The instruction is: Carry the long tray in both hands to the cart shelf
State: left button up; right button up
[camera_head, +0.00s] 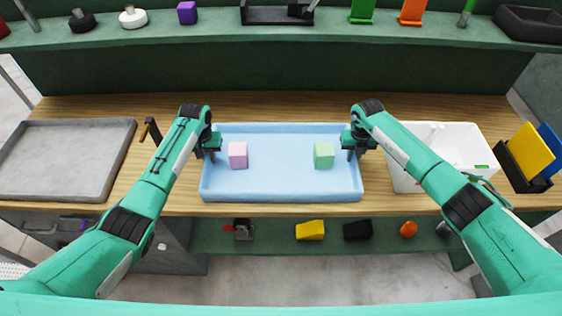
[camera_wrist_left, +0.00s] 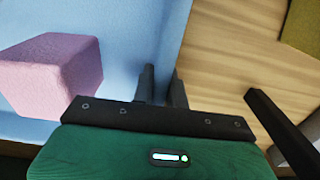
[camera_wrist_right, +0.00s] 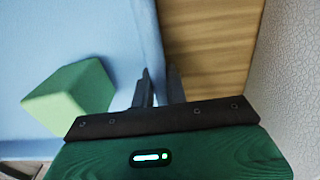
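The long tray (camera_head: 280,188) is light blue and shallow, and appears to rest level on the wooden table. A pink block (camera_head: 238,155) sits in its left part and a green block (camera_head: 323,155) in its right part. My left gripper (camera_head: 209,152) is shut on the tray's left end wall, one finger on each side; the pink block shows beside it in the left wrist view (camera_wrist_left: 50,75). My right gripper (camera_head: 354,150) is shut on the right end wall in the same way. I cannot tell which surface is the cart shelf.
A grey tray (camera_head: 65,190) lies at left, with a black-and-orange tool (camera_head: 150,130) nearby. A white bin (camera_head: 455,145) and a rack with yellow and blue panels (camera_head: 530,150) stand at right. A green shelf (camera_head: 270,237) below holds several small objects; another (camera_head: 340,32) runs behind.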

pick_arm(q)
jog(key=shift+r, duration=0.1)
grip_shut()
pick_arm(e)
jog(key=shift+r, duration=0.15)
grip_shut()
